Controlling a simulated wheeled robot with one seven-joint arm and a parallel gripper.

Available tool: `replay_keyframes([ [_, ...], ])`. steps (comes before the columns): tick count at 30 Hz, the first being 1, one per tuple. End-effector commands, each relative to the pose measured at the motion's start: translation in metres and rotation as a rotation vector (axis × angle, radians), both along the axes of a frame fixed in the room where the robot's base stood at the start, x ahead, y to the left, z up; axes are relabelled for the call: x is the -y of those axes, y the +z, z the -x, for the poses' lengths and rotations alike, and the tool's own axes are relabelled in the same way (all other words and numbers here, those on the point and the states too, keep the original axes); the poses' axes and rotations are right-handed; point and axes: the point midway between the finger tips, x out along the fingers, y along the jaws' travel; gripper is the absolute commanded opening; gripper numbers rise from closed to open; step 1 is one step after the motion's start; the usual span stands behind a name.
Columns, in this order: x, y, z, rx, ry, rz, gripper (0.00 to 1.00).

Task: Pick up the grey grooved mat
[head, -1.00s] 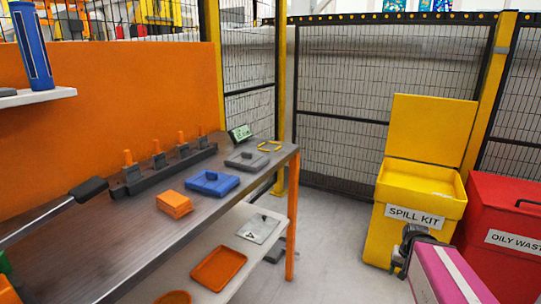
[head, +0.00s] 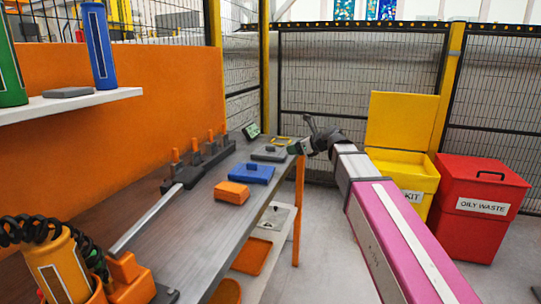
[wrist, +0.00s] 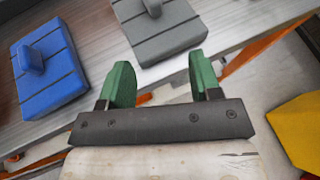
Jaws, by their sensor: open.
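The grey grooved mat (head: 268,154) lies flat on the far part of the metal bench, with a small grey knob on top. In the wrist view the mat (wrist: 165,38) is just beyond the fingertips, near the bench's front edge. My gripper (wrist: 161,72) is open and empty, its green fingers apart and pointing at the mat's near side. In the head view my gripper (head: 298,147) is at the right of the mat, by the bench edge. Whether the fingers touch the mat cannot be told.
A blue grooved mat (head: 251,174) with a knob lies beside the grey one, and an orange block (head: 231,192) is nearer. A row of orange-handled holders (head: 199,160) stands behind. A yellow bin (head: 405,175) and red bin (head: 480,210) stand right on open floor.

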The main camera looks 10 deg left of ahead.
Motion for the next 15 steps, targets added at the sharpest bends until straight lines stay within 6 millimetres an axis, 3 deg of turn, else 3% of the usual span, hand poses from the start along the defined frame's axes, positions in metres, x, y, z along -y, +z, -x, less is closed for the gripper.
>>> replay_keyframes([
  [5,-0.014,0.016,-0.003,-0.048,-0.022,-0.067,0.58],
  [15,-0.052,-0.001,-0.022,-0.050,-0.021,-0.065,0.58],
])
